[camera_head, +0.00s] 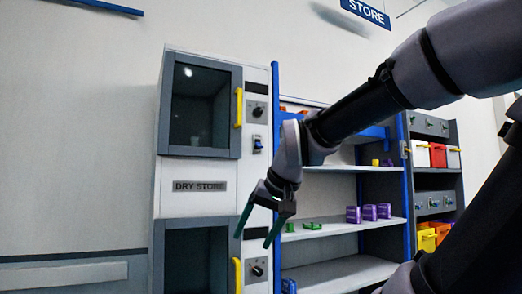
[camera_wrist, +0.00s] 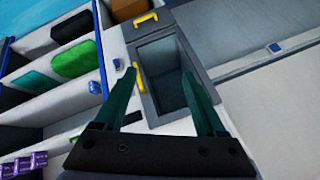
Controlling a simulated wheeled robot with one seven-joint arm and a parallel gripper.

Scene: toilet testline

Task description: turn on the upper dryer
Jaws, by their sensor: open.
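The upper dryer (camera_head: 201,110) is the top unit of a tall white and grey cabinet, with a shut dark-glass door and a yellow handle (camera_head: 239,108). Right of its door are a dark round knob (camera_head: 257,112) and, below that, a blue and dark switch (camera_head: 257,144). My gripper (camera_head: 254,241) is open and empty, pointing downward, lower than the switch and in front of the cabinet's lower part. In the wrist view my gripper (camera_wrist: 157,72) has its two green fingers spread, with a glass door (camera_wrist: 163,75) and a yellow handle behind them. I cannot tell whether the dryer is on.
The lower unit (camera_head: 195,262) has its own yellow handle and knob (camera_head: 257,268). To the right stands a blue-framed shelf (camera_head: 330,229) with purple boxes (camera_head: 369,213) and green items (camera_head: 312,226).

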